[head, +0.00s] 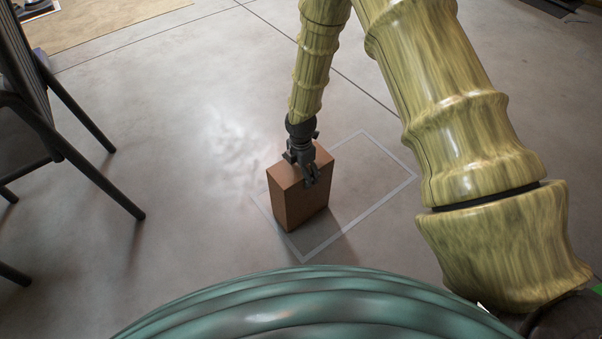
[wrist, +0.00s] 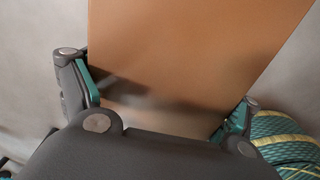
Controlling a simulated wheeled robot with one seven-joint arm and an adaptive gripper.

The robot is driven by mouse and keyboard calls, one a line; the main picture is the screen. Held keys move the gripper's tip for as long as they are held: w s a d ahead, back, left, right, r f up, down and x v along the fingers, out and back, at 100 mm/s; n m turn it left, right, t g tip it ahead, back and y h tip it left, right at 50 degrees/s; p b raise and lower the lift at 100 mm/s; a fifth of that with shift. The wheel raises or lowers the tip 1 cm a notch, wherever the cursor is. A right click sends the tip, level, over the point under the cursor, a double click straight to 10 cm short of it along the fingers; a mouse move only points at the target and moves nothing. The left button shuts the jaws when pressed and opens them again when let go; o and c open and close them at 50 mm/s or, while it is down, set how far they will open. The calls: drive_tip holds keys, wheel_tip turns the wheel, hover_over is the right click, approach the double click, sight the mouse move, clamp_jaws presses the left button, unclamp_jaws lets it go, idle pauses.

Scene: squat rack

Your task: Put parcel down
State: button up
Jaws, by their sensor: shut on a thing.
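The parcel (head: 297,197) is a brown upright box in the middle of the head view. My gripper (head: 311,178) reaches down from above and is shut on its top part. In the wrist view the parcel (wrist: 190,50) fills the middle, with a finger of my gripper (wrist: 165,105) on each side of it. A pale rectangular outline (head: 397,187) is marked on the floor around and to the right of the parcel. The parcel's lower end appears over the left part of the outline. I cannot tell whether its underside touches the floor.
A dark chair (head: 62,147) stands at the left, with its legs spread toward the middle. A tan mat (head: 105,25) lies at the top left. The grey concrete floor (head: 190,150) is clear between the chair and the parcel, and inside the right part of the outline.

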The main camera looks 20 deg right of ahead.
idle(0.3)
drive_tip(key=o, duration=1.8)
drive_tip(key=shift+f, duration=0.1)
wheel_tip(320, 180, up, 12)
drive_tip(key=p, duration=0.5)
